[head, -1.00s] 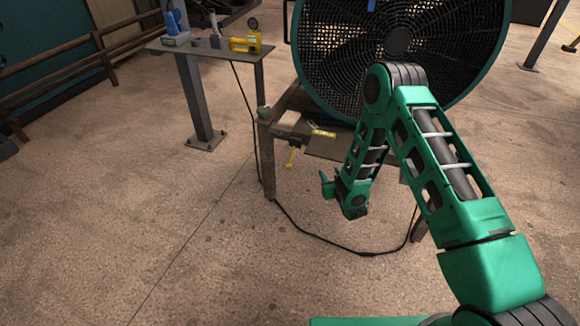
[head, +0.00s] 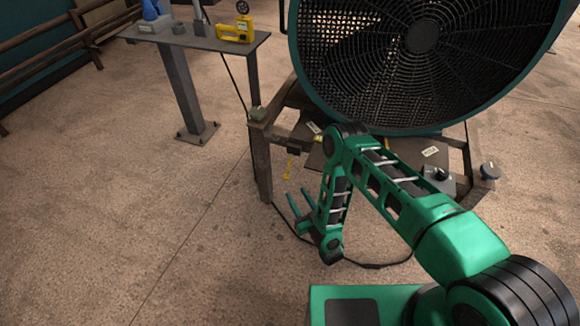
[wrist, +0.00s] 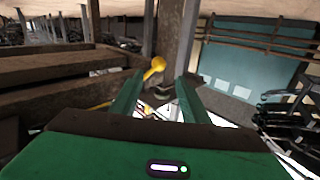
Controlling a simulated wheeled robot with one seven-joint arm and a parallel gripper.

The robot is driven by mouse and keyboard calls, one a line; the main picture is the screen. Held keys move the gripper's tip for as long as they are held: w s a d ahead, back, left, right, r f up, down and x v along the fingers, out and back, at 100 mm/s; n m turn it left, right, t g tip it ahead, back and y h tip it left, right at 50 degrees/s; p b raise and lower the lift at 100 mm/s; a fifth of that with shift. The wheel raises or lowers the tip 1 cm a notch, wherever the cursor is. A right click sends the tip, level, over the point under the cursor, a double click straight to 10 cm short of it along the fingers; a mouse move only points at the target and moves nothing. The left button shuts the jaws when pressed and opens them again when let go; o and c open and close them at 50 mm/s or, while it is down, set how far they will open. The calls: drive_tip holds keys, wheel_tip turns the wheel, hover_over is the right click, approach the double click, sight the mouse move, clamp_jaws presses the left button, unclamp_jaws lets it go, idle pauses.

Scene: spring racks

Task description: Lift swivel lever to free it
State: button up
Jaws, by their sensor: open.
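The swivel lever is yellow and hangs down at the left front side of the fan's stand in the head view (head: 290,168). In the wrist view its round yellow knob (wrist: 154,68) shows just beyond the fingertips, between them in the picture and apart from them. Its yellow rod runs off to the lower left, partly hidden by the left finger. My gripper (head: 298,195) is open and empty, below and slightly right of the lever in the head view. Its two green fingers (wrist: 157,86) frame the knob in the wrist view.
A large round fan (head: 420,38) sits on a low wooden stand (head: 262,165). A grey box with a black knob (head: 438,181) is at the right. A side table (head: 190,40) carries a yellow device (head: 236,30). A black cable (head: 365,264) lies on the floor. Floor at left is clear.

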sight(287, 176)
drive_tip(key=x, duration=1.1)
drive_tip(key=shift+w+d, duration=0.15)
drive_tip(key=shift+c, duration=0.5)
clamp_jaws()
drive_tip(key=shift+d, duration=0.1)
